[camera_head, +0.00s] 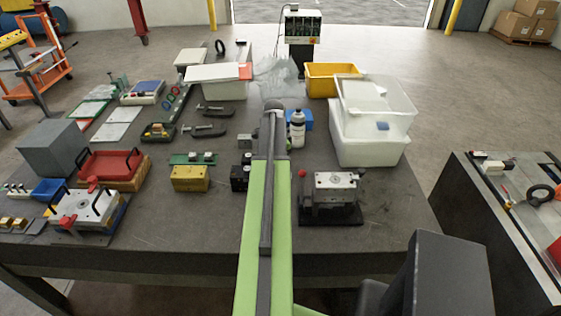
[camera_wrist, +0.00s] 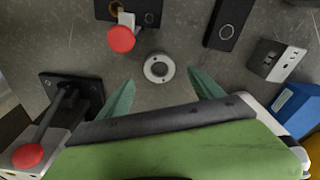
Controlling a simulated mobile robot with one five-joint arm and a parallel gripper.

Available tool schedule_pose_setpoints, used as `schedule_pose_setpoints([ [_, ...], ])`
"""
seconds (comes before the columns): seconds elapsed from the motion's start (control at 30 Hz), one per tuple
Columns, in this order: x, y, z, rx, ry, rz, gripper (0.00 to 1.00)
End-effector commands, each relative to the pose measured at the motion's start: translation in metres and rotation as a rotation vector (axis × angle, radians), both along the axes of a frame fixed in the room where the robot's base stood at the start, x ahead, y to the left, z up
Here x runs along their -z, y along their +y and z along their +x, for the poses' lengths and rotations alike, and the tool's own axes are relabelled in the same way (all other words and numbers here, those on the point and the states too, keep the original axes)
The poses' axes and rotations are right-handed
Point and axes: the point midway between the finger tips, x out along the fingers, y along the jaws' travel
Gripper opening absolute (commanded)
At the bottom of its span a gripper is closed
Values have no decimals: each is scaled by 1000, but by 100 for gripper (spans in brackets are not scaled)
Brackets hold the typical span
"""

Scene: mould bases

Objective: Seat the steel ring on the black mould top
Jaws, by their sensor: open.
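The steel ring (camera_wrist: 158,68) is a small pale ring with a dark centre on the grey table top in the wrist view. My gripper (camera_wrist: 161,82) is open, its two teal fingers spread on either side of the ring's near edge, with nothing between them that I can see held. A black block (camera_wrist: 229,22) with a round mark on its top lies beyond to the right; it may be the black mould top, but I cannot be sure. In the head view my arm hides the gripper and the ring.
A red knob (camera_wrist: 121,38) on a black-based fixture stands just beyond the ring. Another red-knobbed fixture (camera_wrist: 79,93) is close on the left. A grey socket block (camera_wrist: 274,60) and a blue bin (camera_wrist: 298,108) are on the right. White bins (camera_head: 370,145) stand right of my arm.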

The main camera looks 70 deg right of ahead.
Motion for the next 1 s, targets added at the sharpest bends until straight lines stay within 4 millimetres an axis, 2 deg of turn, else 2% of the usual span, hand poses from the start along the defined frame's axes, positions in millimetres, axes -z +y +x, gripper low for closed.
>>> schedule_pose_setpoints([
  [0.03, 22, -1, -1, 0, 0, 0, 76],
  [0.2, 50, -4, -4, 0, 0, 0, 76],
  [0.33, 56, -5, -5, -1, 0, 0, 76],
  [0.57, 54, -5, -5, -1, 0, 0, 76],
  [0.67, 54, -4, -5, -1, 0, 0, 65],
  [1.0, 54, -4, -4, -2, 0, 0, 21],
])
